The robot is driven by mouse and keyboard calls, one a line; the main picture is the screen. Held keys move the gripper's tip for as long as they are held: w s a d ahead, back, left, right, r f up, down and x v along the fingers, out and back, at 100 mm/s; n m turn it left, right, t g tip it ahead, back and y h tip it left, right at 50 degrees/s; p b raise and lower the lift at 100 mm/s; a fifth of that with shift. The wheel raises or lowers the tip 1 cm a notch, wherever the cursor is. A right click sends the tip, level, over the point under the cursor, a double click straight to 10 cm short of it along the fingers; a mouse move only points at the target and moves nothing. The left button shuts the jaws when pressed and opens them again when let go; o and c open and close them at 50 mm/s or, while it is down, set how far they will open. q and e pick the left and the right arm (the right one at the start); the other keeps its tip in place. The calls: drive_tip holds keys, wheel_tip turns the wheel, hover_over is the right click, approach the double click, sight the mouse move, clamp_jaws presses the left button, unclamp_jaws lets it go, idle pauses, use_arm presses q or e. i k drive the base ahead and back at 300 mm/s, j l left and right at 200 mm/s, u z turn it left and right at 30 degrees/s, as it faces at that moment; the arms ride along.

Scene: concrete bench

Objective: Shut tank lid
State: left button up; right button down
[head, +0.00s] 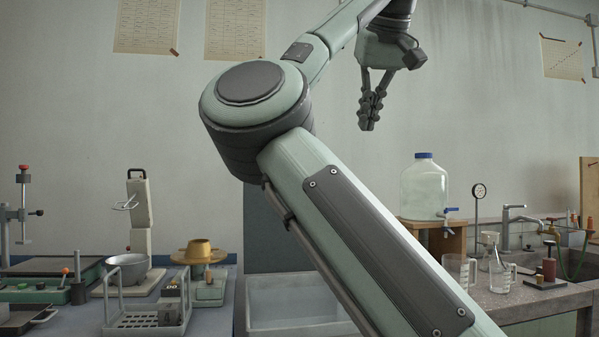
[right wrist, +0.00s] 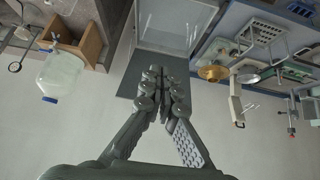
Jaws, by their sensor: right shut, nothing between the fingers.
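The tank (head: 290,325) is a pale, see-through box in the gap between the two benches, low in the middle of the head view. Its lid appears to be the dark grey-blue panel (head: 262,232) standing upright at the tank's back, so it is open. My right arm hides part of both. The right wrist view, upside down, also shows the tank (right wrist: 165,38) and the panel (right wrist: 128,84). My right gripper (head: 369,122) is shut and empty, high before the wall, above and right of the panel. In the wrist view its fingers (right wrist: 164,78) overlap the panel. My left gripper is out of view.
The left bench holds a white rack (head: 147,319), a grey bowl (head: 128,268) and a brass-coloured dish (head: 199,253). On the right, a large blue-capped bottle (head: 424,190) stands on a wooden stand (head: 450,243), with glassware nearby. The wall area around my gripper is clear.

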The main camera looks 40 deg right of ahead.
sight(268, 247)
drive_tip(key=i+l, duration=0.6)
drive_tip(key=i, duration=0.15)
drive_tip(key=i+l, duration=0.65)
drive_tip(key=i, duration=0.1)
